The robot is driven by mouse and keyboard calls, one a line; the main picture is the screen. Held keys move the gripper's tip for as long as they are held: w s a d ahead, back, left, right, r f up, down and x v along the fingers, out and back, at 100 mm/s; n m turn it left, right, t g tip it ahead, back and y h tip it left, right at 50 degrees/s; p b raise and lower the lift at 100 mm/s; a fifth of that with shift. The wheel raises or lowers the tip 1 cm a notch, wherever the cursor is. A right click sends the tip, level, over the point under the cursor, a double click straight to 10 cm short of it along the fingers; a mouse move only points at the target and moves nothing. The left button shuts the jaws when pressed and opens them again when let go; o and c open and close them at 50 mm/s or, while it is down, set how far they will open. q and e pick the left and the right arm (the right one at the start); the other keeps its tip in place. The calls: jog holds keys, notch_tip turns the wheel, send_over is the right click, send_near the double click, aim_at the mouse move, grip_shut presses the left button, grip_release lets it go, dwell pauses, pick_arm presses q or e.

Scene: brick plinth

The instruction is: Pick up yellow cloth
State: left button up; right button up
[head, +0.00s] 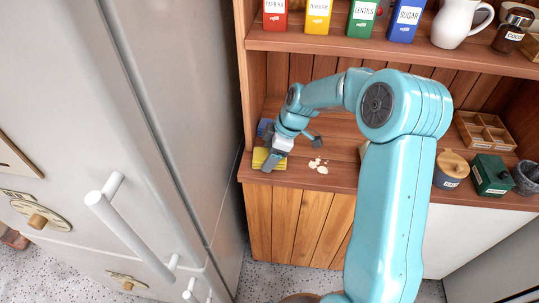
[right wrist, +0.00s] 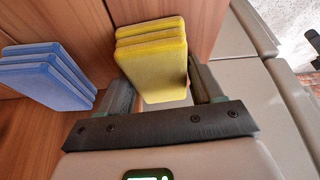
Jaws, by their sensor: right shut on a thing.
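The yellow cloth (head: 260,158) is a folded, layered stack at the left front corner of the wooden counter in the head view. In the right wrist view the yellow cloth (right wrist: 152,58) stands between the two fingers. My right gripper (head: 275,158) reaches down to the cloth from above and is shut on it. It also shows in the right wrist view (right wrist: 165,88), with one finger on each side of the cloth. In the head view the gripper partly hides the cloth. My left gripper is not in view.
A similar blue cloth stack (head: 264,127) lies just behind; it also shows in the right wrist view (right wrist: 45,75). Pale crumbs (head: 318,166) lie to the right. A grey fridge (head: 180,90) stands close on the left. A shelf (head: 340,45) with coloured boxes hangs above.

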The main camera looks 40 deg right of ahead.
aim_at(265, 153)
notch_tip(265, 153, up, 4)
jog(key=shift+d+f, duration=0.1)
jog(key=shift+d, duration=0.05)
jog(key=s+d, duration=0.6)
jog(key=s+d+b, duration=0.1)
jog(key=s+d, duration=0.5)
jog(key=s, duration=0.1)
jog(key=shift+d+f, duration=0.1)
jog(key=shift+d, duration=0.05)
